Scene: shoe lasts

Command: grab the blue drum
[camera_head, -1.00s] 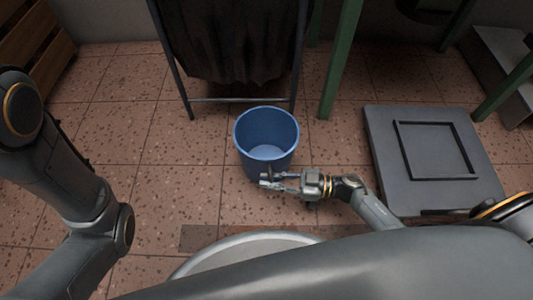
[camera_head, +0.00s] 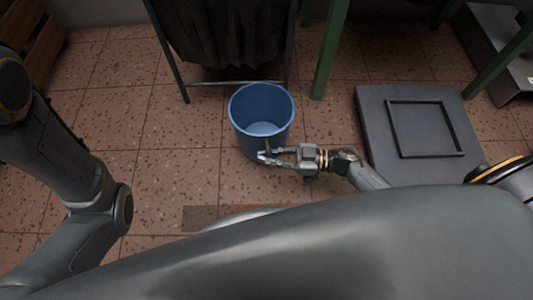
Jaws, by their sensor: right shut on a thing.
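The blue drum (camera_head: 248,110) is an open, round, bucket-like container, upright on the tiled floor near the middle of the head view. My right gripper (camera_head: 268,153) comes in from the right at the drum's near side. Its fingers are shut on the drum's near wall, low in the picture. The exact contact is small and partly hidden by the fingers. The inside of the drum looks empty. My left arm shows at the left edge, but its gripper is out of the picture.
A rack with dark cloth (camera_head: 225,35) stands just behind the drum. A green post (camera_head: 331,45) rises to its right. A grey floor platform (camera_head: 378,125) with a square frame lies at the right. A wooden crate (camera_head: 22,40) is at the far left. Floor left of the drum is clear.

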